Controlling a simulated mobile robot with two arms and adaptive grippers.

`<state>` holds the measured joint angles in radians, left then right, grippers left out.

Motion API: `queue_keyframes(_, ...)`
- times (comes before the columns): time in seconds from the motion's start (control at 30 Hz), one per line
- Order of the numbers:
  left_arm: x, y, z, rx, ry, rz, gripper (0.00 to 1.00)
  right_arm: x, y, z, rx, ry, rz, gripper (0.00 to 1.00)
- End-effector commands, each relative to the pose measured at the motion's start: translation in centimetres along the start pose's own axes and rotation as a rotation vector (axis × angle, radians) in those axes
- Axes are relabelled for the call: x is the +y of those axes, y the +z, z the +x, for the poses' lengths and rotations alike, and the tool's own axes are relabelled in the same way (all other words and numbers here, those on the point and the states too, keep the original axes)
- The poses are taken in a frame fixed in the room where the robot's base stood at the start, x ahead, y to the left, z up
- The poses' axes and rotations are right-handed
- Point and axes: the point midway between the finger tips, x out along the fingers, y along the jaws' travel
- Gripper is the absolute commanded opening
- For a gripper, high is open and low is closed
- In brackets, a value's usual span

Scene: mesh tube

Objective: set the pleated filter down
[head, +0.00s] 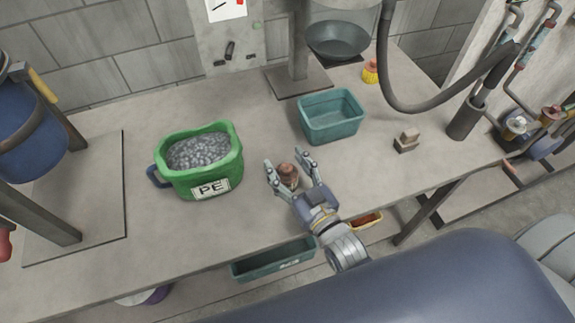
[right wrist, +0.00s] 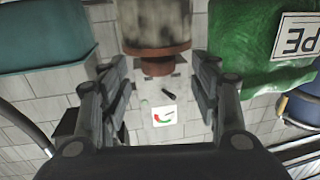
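The pleated filter (head: 287,173) is a small cylinder with a rusty brown top and a paler body, and it appears upright at the table's middle. My right gripper (head: 290,161) reaches in from the front, with one finger on each side of the filter. In the right wrist view the filter (right wrist: 157,30) shows at the top, between and beyond the spread fingers (right wrist: 160,75). The fingers look apart from it, so the gripper is open. The filter's base is hidden, so I cannot tell how it meets the table. My left gripper is not in view.
A green PE tub (head: 220,170) of grey pellets stands left of the gripper. A teal bin (head: 331,126) stands behind it to the right. A small block (head: 406,140) and a dark hose (head: 388,70) are further right. The tabletop (head: 100,262) is bare at front left.

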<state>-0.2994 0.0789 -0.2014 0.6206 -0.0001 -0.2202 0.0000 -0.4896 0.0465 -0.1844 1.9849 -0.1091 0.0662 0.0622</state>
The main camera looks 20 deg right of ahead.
Motion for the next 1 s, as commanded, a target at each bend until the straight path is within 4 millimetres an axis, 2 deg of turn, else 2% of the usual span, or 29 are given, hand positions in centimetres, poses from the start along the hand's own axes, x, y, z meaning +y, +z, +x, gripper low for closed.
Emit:
queue_keyframes(0.03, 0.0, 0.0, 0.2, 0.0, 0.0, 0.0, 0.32, -0.1, 1.8, -0.3, -0.036, -0.002, 0.006, 0.67)
queue_keyframes(0.13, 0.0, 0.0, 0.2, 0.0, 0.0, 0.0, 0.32, -0.2, 1.9, -0.4, -0.038, -0.002, 0.007, 0.67)
queue_keyframes(0.37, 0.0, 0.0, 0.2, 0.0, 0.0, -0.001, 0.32, -0.2, 1.8, -0.4, -0.039, -0.002, 0.008, 0.67)
queue_keyframes(0.5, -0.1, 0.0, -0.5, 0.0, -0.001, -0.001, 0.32, -0.2, 0.2, -0.4, -0.036, -0.002, 0.008, 0.67)
queue_keyframes(0.57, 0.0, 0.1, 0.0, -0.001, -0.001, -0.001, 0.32, -0.2, 0.8, -1.3, -0.039, -0.002, 0.007, 0.67)
queue_keyframes(1.0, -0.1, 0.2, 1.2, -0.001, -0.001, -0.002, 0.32, -0.1, 0.1, -8.8, -0.028, -0.002, 0.003, 0.67)
